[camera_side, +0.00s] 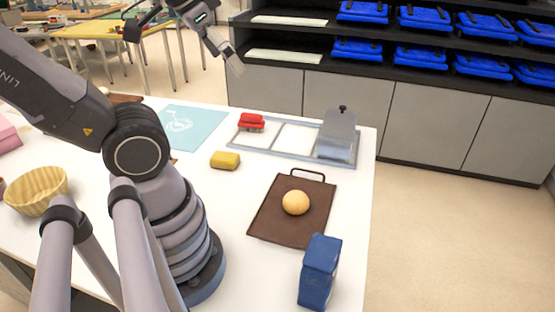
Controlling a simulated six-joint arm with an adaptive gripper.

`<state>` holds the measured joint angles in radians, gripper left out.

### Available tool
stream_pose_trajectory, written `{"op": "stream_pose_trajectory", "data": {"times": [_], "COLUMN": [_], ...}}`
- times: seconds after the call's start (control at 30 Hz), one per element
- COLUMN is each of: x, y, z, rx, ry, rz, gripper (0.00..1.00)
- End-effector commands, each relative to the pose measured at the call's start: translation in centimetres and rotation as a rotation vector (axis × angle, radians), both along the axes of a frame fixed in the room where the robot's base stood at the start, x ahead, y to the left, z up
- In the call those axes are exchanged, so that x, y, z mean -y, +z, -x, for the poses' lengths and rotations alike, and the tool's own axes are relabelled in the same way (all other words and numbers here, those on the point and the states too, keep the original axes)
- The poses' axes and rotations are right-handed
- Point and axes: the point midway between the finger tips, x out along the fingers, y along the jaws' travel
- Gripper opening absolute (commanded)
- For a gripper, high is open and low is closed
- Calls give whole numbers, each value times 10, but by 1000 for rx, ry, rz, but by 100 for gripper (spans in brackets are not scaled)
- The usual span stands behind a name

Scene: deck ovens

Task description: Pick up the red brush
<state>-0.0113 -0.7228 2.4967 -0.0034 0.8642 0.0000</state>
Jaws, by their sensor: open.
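The red brush (251,122) is a small, bright red block-like piece. It lies at the left end of a grey divided tray (262,151) on the white table. My gripper (236,61) is at the top of the view, above and slightly left of the brush in the picture. It is open, with nothing seen between its fingers, and is clear of the brush. The gap in depth between them is hard to judge.
A yellow sponge-like block (225,160) lies near the tray. A metal piece with a black knob (338,136) covers the tray's right end. A brown board (267,221) bears a round bun (295,203). A blue carton (319,271) and wicker basket (38,190) stand nearer.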

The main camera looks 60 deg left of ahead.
Motion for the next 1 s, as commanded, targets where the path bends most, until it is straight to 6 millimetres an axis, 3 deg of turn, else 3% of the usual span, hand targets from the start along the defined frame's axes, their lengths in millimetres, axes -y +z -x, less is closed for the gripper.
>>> {"op": "stream_pose_trajectory", "data": {"times": [0.17, 0.27, 0.4, 0.53, 0.63, 0.73, 0.9, 1.0], "x": [-18, -44, -94, -152, -200, -246, -310, -332], "y": [-9, -23, -56, -99, -138, -181, -253, -285], "z": [-67, -120, -182, -220, -234, -234, -206, -183], "rx": [58, 122, 217, 302, 364, 421, 504, 538], "ry": [98, 188, 325, 457, 558, 655, 794, 848], "rz": [19, 27, 16, -16, -59, -116, -238, -304], "gripper": [100, 100, 100, 100, 100, 100, 100, 100]}}
